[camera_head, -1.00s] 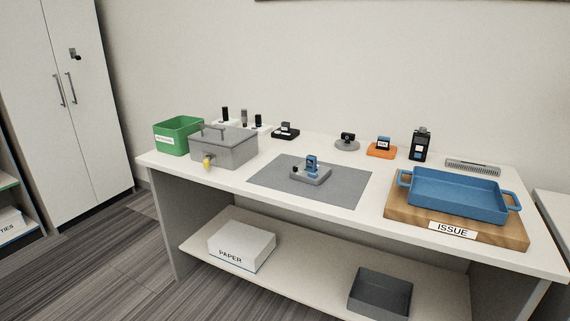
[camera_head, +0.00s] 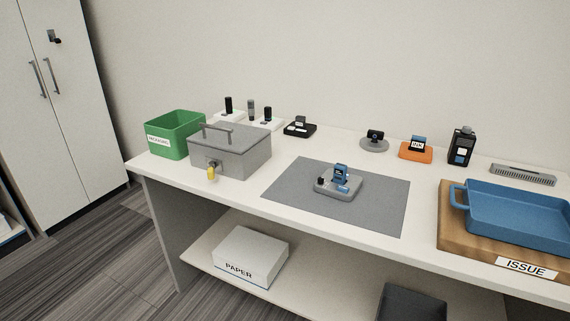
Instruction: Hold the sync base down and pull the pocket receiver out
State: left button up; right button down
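The sync base (camera_head: 334,189) is a small grey block on the grey mat (camera_head: 300,205) in the middle of the table. The pocket receiver (camera_head: 341,173), small and blue with a dark face, stands upright in the base. A small black part sits at the base's left side. Neither of my grippers shows in the head view, and nothing touches the base or receiver.
A blue tray (camera_head: 515,214) on a wooden board marked ISSUE is at right. Several small devices line the back. The mat around the base is clear.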

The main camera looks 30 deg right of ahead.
aim_at(340, 170)
jog(key=z, duration=0.05)
jog(key=i, duration=0.9)
jog(key=z, duration=0.4)
